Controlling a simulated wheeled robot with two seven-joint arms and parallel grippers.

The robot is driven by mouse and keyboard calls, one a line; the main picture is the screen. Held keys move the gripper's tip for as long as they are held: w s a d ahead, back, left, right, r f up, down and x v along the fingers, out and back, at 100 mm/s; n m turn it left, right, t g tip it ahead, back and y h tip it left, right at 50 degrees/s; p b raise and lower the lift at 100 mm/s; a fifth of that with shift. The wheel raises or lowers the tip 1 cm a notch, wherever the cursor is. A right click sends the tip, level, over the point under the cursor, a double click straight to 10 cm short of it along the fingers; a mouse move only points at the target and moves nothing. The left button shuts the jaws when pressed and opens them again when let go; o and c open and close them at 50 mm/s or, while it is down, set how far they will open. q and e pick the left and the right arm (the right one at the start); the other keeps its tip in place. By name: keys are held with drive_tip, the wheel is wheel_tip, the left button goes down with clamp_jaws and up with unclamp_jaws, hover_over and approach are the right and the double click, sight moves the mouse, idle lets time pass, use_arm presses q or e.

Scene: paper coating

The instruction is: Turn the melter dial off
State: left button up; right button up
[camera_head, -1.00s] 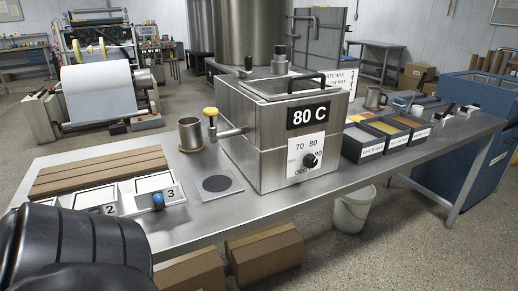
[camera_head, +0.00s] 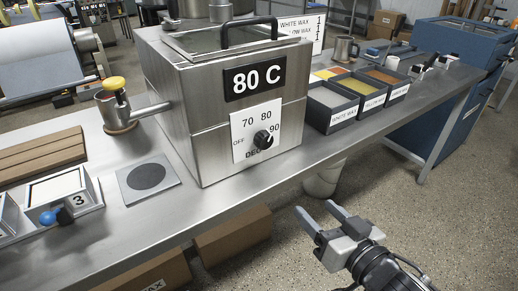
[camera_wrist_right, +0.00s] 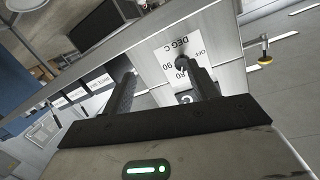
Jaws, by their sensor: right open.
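The melter (camera_head: 192,118) is a steel box on the metal table, with an "80 C" display (camera_head: 255,78) on its front. Below the display is a white plate with a black dial (camera_head: 263,139); its marks read OFF, 70, 80 and 90. Which mark the dial points at is hard to tell. My right gripper (camera_head: 317,214) is open and empty, in front of the table edge, below and to the right of the dial. In the right wrist view the dial (camera_wrist_right: 181,64) shows beyond the open fingers (camera_wrist_right: 160,92), apart from them. My left gripper is not in view.
Wax trays (camera_head: 331,107) stand right of the melter. A yellow-knobbed valve (camera_head: 114,85) sticks out at its left above a metal cup (camera_head: 115,112). A dark round pad (camera_head: 147,177) and a blue-knobbed frame (camera_head: 62,204) lie left. A bucket (camera_head: 322,180) stands below the table edge.

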sight(267, 143)
wheel_tip(267, 143, up, 6)
drive_tip(key=w+a+y+b, duration=0.1)
drive_tip(key=w+y, duration=0.1)
drive_tip(key=y, duration=0.1)
drive_tip(key=shift+n, duration=0.3)
drive_tip(key=x, duration=0.8)
drive_tip(key=p+x, duration=0.1)
drive_tip(key=x, duration=0.6)
drive_tip(key=shift+w+a+f, duration=0.2)
drive_tip(key=shift+w+f, duration=0.05)
drive_tip(key=shift+w, duration=0.1)
drive_tip(key=c, duration=1)
